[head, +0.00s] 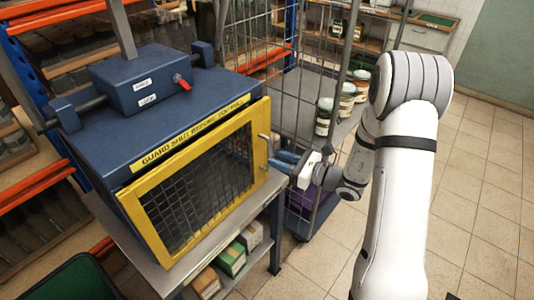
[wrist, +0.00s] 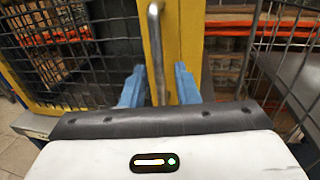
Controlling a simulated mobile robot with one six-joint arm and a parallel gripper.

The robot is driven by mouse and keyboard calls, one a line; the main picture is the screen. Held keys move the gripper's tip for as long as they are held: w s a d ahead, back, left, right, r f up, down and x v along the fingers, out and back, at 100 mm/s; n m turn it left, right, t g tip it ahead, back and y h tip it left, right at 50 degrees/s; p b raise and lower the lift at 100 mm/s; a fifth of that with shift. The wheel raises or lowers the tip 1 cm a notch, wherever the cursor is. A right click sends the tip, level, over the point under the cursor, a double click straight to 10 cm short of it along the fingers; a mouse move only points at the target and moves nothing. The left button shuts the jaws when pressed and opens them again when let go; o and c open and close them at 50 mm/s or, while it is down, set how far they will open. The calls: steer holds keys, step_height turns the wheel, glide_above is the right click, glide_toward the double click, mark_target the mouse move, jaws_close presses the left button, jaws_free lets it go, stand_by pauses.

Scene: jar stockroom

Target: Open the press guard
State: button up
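The press guard (head: 262,118) is a yellow-framed door with dark wire mesh on the front of the blue press (head: 160,75). It looks shut against the press. Its upright metal handle (head: 264,147) is on the right side of the frame. My gripper (head: 287,160) is just right of the handle, in front of the guard's right edge. In the wrist view, my gripper (wrist: 159,86) has its two blue fingers apart, and the handle (wrist: 156,50) stands between them with gaps showing on both sides. The guard's yellow frame (wrist: 181,42) is behind the fingers.
The press stands on a grey bench (head: 165,278) with boxes (head: 232,259) on the shelf below. A wire cage trolley (head: 290,60) stands close behind my gripper, with jars (head: 324,117) on it. Tiled floor (head: 485,190) at the right is clear.

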mark_target(269, 168)
steer(key=shift+p+x, duration=0.3)
steer(key=shift+x, duration=1.6)
jaws_close()
